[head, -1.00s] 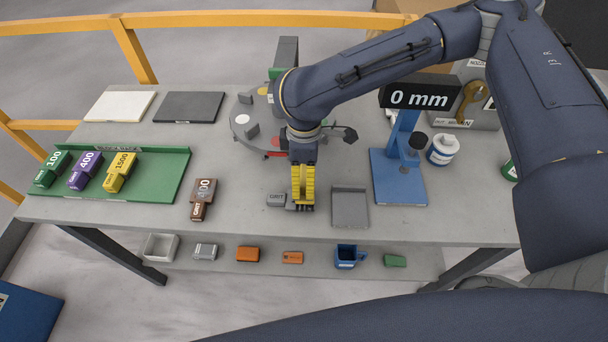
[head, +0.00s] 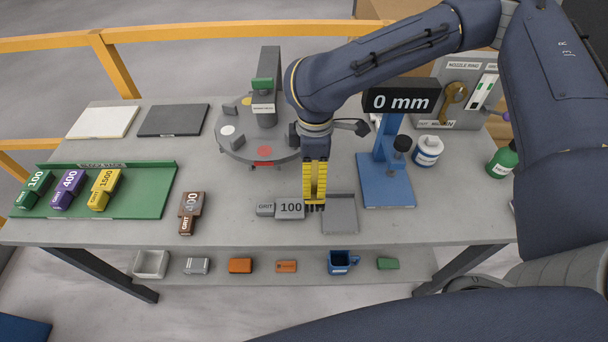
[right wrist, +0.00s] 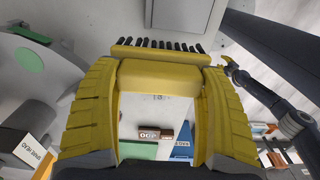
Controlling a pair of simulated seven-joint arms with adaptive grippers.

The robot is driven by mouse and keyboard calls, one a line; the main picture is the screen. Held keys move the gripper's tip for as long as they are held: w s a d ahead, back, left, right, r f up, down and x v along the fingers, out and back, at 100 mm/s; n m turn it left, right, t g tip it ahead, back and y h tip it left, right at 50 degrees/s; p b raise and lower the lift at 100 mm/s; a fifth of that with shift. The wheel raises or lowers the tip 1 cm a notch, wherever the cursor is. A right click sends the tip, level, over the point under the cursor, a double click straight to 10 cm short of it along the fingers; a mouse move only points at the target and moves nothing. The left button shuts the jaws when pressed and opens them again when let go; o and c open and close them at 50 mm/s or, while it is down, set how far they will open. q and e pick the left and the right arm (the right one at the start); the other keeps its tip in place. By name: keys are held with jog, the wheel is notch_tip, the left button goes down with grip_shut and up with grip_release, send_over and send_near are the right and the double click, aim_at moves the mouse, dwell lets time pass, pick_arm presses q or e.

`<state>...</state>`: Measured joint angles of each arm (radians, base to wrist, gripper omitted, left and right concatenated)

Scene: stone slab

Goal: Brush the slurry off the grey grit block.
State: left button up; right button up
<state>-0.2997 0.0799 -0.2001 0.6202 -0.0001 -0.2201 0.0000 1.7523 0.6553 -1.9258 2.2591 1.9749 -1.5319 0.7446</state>
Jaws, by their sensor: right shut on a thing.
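The grey grit block (head: 289,209), marked GRIT and 100, lies on the slab near its front edge. I cannot make out slurry on it at this size. My right gripper (head: 315,196) points down just to the right of the block. It is shut on a yellow brush (right wrist: 160,78) with a row of black bristles, which fills the space between the yellow fingers in the right wrist view. In the head view the bristle tips (head: 315,208) are at the block's right end; I cannot tell whether they touch it.
A grey tray (head: 340,227) stands close to the right of the brush, with a blue gauge stand (head: 386,190) beyond. A round turntable (head: 235,145) is behind. A brown grit block (head: 191,212) and a green rack (head: 150,206) of grit blocks lie left.

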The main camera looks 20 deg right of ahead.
jog(key=shift+s+d+r, duration=0.2)
jog(key=shift+d+r, duration=0.35)
jog(key=shift+d, duration=0.15)
jog(key=shift+s+d+r, duration=0.25)
jog(key=shift+d+r, duration=0.3)
jog(key=shift+d, duration=0.1)
jog(key=shift+s+d+r, duration=0.2)
jog(key=shift+d+r, duration=0.35)
jog(key=shift+d, duration=0.15)
